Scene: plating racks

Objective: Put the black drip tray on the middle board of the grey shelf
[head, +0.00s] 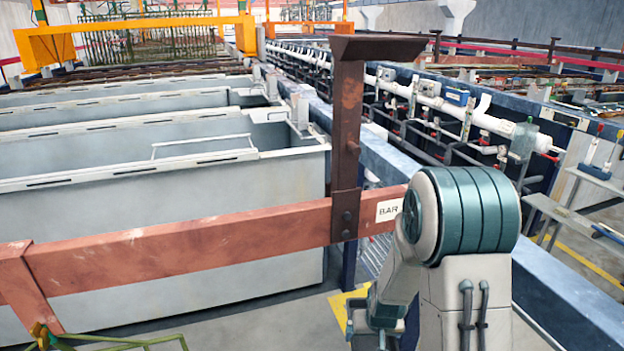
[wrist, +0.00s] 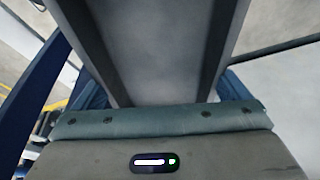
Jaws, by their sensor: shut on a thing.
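The black drip tray (wrist: 150,50) fills the upper middle of the wrist view as a long dark grey channel with raised side edges. Its near end meets the teal pad of my gripper (wrist: 158,119), which is shut on it. The tray's far end is cut off by the top of the view. In the head view my arm bends down at the lower right, and neither the tray nor the jaws can be made out. I cannot pick out the grey shelf with its middle board for certain; pale grey boards (head: 598,183) show at the right edge.
A reddish-brown bar (head: 180,237) with a dark upright post (head: 348,130) crosses in front of my arm. Grey tanks (head: 150,190) stand behind it on the left. A blue beam (head: 565,297) runs along the right. In the wrist view, floor shows on both sides of the tray.

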